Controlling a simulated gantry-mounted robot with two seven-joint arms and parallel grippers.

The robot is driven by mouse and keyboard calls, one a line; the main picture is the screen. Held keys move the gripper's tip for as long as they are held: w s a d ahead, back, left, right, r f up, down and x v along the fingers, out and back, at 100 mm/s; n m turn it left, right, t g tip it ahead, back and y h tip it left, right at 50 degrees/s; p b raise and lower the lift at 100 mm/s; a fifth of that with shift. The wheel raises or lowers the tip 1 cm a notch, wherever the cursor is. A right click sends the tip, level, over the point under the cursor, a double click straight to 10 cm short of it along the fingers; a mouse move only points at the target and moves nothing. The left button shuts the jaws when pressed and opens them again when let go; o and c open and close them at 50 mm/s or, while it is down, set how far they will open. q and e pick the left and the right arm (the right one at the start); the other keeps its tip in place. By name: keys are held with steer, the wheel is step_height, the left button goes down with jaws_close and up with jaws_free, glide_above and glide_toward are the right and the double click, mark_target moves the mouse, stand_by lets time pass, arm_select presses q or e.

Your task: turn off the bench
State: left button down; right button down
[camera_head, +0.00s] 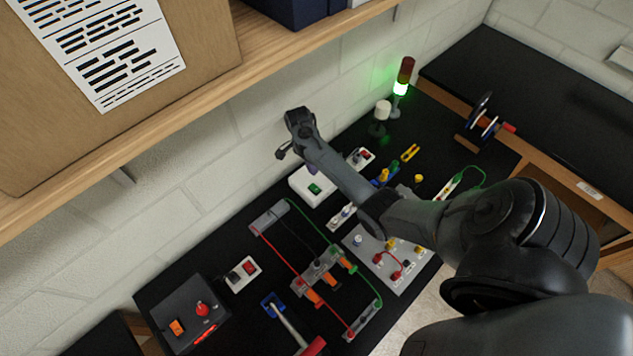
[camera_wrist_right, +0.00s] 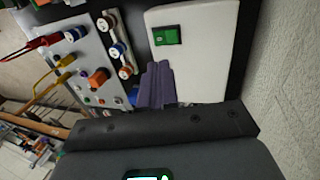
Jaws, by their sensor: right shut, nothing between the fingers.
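The bench (camera_head: 240,320) is a black top carrying electrical gear. A white box (camera_head: 300,187) with a green rocker switch (camera_head: 315,188) stands near the wall; the switch also shows in the right wrist view (camera_wrist_right: 166,36). A dark box (camera_head: 185,290) at the front left has a red knob (camera_head: 201,309) and an orange switch (camera_head: 177,327). A white plate with a red switch (camera_head: 249,267) lies beside it. The stack light (camera_head: 402,88) glows green. My right gripper (camera_head: 312,166) is shut and empty near the white box; its purple fingers (camera_wrist_right: 157,68) show beside that box, apart from the green switch. My left gripper is out of view.
A wooden shelf (camera_head: 215,85) with a cardboard box hangs over the left side. Cables and connector blocks (camera_head: 320,270) fill the middle of the bench. A grey panel with sockets (camera_head: 405,275) lies under my right arm.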

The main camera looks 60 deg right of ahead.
mark_target(318, 188)
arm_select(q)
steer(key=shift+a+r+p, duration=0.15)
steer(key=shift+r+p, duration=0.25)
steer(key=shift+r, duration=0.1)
arm_select(e)
steer(key=x, duration=0.7)
steer(key=shift+s+f, duration=0.1)
steer(key=shift+f, duration=0.3)
steer(key=shift+a, duration=0.1)
